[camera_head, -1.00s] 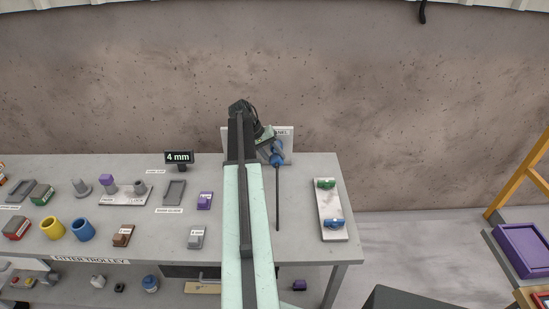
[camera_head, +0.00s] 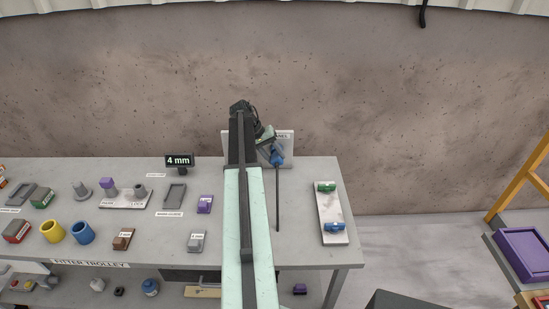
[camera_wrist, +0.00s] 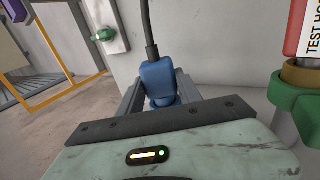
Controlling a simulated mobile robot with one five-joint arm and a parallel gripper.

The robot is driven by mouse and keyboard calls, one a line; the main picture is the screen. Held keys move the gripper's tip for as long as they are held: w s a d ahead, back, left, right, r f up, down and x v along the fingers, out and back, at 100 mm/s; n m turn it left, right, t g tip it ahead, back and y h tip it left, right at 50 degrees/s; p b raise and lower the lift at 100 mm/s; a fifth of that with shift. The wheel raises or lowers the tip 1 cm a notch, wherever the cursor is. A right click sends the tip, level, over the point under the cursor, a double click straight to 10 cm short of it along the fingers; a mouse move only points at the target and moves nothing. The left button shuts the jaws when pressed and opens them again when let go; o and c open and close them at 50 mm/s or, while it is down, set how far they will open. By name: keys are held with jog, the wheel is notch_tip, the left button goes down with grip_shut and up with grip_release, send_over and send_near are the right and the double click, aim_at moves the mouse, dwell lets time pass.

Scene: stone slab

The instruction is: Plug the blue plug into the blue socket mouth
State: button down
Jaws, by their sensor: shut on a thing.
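My gripper (camera_wrist: 160,92) is shut on the blue plug (camera_wrist: 159,78), which has a dark cable running up from its top in the wrist view. In the head view my gripper (camera_head: 268,146) and the blue plug (camera_head: 277,158) are at the panel at the back of the table, partly behind my arm. The cable (camera_head: 278,200) hangs towards the front. A blue fitting (camera_head: 334,227) sits on the pale board at the right; I cannot tell whether it is the blue socket. No socket mouth shows clearly beneath the plug.
The pale board (camera_head: 329,208) also carries a green fitting (camera_head: 326,187). A green ring (camera_wrist: 293,100) stands close right in the wrist view. Cups and small blocks fill the left of the trolley top (camera_head: 300,251). A yellow frame (camera_head: 518,180) stands at the far right.

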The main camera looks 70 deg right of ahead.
jog(key=shift+w+d, duration=0.2)
jog(key=shift+d, duration=0.25)
jog(key=c, duration=0.7)
grip_release()
jog(key=p+v, duration=0.6)
jog(key=v, duration=0.1)
jog(key=shift+w+a+r+p, duration=0.1)
jog(key=shift+w+r+p, duration=0.05)
jog(key=shift+r+p, duration=0.25)
jog(key=shift+f, duration=0.1)
